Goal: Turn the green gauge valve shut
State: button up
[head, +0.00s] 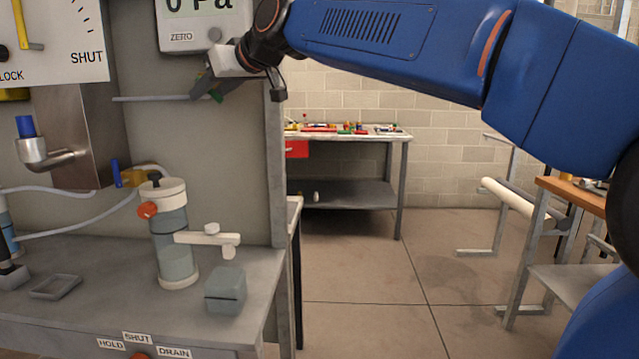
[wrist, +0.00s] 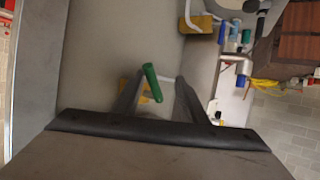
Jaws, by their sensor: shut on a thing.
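The green gauge valve (head: 217,95) is on the grey panel, below the pressure display, at the end of a thin grey pipe. Only a small part of its green handle shows in the head view, behind my gripper (head: 205,88). In the wrist view the green handle (wrist: 152,82) stands tilted between my two fingers, with a yellow body (wrist: 128,90) behind it. My gripper is shut on the handle. The finger contact itself is partly hidden.
The display (head: 200,22) reads 0 Pa just above my gripper. A bench (head: 60,255) below holds a clear canister (head: 172,235) with a red knob and a grey block (head: 226,290). A blue-handled valve (head: 117,173) sits left. Open floor lies right.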

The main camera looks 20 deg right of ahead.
jog(key=v, duration=1.4)
jog(key=s+d+f+m+h, duration=0.1)
jog(key=s+d+f, duration=0.1)
jog(key=d+f, duration=0.2)
jog(key=s+d+f+m+g+h, duration=0.1)
jog(key=s+d+f, duration=0.1)
jog(key=f, duration=0.9)
jog(key=s+d+f+m+g+h, duration=0.1)
jog(key=s+d+f, duration=0.2)
jog(key=d+f, duration=0.2)
notch_tip(320, 180, down, 3)
jog(key=shift+d+r+h, duration=0.25)
jog(key=shift+d+h, duration=0.05)
jog(key=shift+h, duration=0.1)
